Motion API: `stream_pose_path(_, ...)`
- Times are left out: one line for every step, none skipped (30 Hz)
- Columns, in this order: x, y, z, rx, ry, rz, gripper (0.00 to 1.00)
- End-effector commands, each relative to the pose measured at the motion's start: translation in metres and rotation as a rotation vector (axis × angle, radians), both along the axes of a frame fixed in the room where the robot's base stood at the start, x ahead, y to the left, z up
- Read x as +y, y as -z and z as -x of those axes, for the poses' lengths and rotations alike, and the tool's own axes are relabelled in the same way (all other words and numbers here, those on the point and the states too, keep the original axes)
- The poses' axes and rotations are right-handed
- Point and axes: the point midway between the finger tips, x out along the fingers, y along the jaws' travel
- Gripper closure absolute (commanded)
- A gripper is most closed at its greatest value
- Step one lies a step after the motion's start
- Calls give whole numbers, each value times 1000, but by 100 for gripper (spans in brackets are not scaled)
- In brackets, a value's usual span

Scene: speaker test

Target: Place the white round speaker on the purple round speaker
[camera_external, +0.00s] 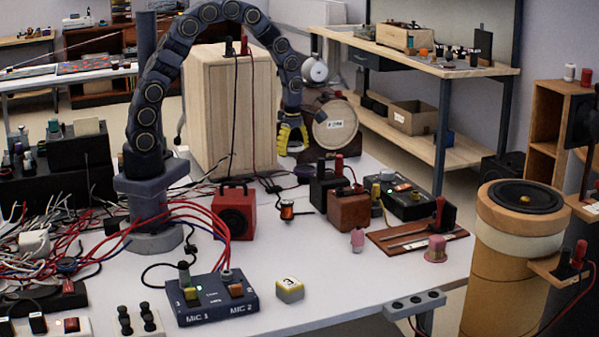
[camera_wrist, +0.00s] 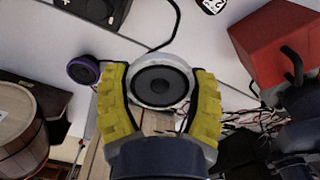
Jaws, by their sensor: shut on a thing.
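The white round speaker (camera_wrist: 160,81) has a pale rim and a dark cone, and sits between the two yellow fingers of my gripper (camera_wrist: 160,75) in the wrist view. My gripper is shut on it by its sides. The purple round speaker (camera_wrist: 83,69) lies just left of the left finger, apart from the white one. In the external view my gripper (camera_external: 292,136) points down beside the tall wooden box, and the purple speaker (camera_external: 304,172) is on the white table below it. The held speaker is hard to make out there.
The tall wooden box (camera_external: 212,115) stands close left of my gripper. A round wooden drum-like speaker (camera_external: 333,128) stands behind to the right. A red box (camera_external: 237,212) and a brown box (camera_external: 348,210) are nearer the camera. Bare white table (camera_external: 345,275) shows at the front.

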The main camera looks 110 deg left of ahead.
Motion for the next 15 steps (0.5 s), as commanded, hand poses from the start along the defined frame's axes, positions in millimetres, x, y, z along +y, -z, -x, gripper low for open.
stream_pose_path(17, -5, 20, -1, -88, -1, 72)
stream_pose_path(24, -7, 30, 0, -133, 0, 72)
stream_pose_path(32, -10, 43, 1, -186, -1, 72)
stream_pose_path(37, -12, 52, 2, -223, -1, 72)
stream_pose_path(42, -14, 60, 1, -257, -2, 72)
stream_pose_path(47, -16, 69, 1, -297, -2, 72)
stream_pose_path(51, -17, 75, 1, -322, -2, 72)
stream_pose_path(53, -19, 81, 1, -344, -3, 72)
stream_pose_path(56, -20, 87, 1, -369, -3, 72)
stream_pose_path(58, -20, 90, 1, -383, -3, 72)
stream_pose_path(59, -21, 93, 2, -393, -3, 72)
stream_pose_path(62, -21, 95, 2, -403, -2, 72)
stream_pose_path(64, -20, 95, 3, -408, -1, 72)
stream_pose_path(66, -18, 95, 3, -411, -1, 72)
stream_pose_path(71, -16, 94, 5, -413, 1, 72)
